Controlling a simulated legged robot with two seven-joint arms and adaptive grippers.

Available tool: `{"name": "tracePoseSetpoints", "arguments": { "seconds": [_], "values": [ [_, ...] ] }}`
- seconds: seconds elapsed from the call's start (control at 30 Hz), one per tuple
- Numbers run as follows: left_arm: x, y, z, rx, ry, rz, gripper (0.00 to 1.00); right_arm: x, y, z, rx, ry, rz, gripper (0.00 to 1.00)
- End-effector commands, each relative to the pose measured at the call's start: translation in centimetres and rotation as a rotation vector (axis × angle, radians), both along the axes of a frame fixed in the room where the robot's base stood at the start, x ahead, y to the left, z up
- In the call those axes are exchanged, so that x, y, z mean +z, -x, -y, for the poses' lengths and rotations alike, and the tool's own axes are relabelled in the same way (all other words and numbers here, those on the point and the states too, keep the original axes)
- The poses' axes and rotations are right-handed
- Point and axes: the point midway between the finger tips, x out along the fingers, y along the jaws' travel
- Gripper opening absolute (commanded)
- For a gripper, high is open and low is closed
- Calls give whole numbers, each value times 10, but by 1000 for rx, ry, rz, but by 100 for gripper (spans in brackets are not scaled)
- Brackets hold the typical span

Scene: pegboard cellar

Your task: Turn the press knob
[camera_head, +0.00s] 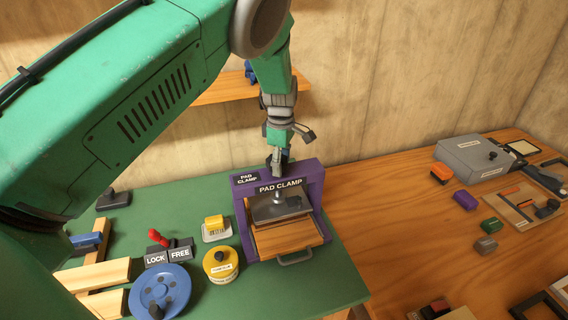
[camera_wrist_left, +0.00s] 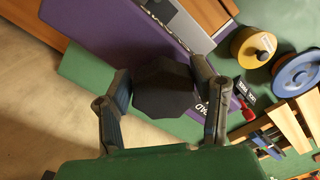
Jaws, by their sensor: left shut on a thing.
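The purple pad clamp press (camera_head: 313,190) stands on the green board, with its labels on the front and top. A dark pad hangs inside its frame above a wooden drawer (camera_head: 288,236) with a grey handle. The press knob (camera_wrist_left: 163,90) is dark and many-sided, seen from above in the left wrist view. My left gripper (camera_head: 279,160) points down at the top of the press, its two fingers on either side of the knob and shut on it. In the head view the knob is mostly hidden by the fingers. My right gripper is not in view.
A blue wheel (camera_head: 160,291), a yellow round pot (camera_head: 221,265) and the LOCK/FREE block with a red lever (camera_head: 158,238) stand left of the press. A grey box (camera_head: 470,157) and small coloured blocks lie right. A shelf (camera_head: 225,90) is behind my arm.

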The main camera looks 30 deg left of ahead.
Motion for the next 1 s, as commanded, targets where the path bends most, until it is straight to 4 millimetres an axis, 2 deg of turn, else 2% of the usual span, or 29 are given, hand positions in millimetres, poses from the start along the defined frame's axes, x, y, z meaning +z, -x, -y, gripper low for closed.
{"name": "tracePoseSetpoints", "arguments": {
  "seconds": [0.03, 1.0],
  "values": [
    [10, -6, -9, 44, -17, 22, 22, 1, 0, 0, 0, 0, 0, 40],
    [10, -5, -10, 965, -17, 15, 22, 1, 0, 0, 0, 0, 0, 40]
  ]
}}
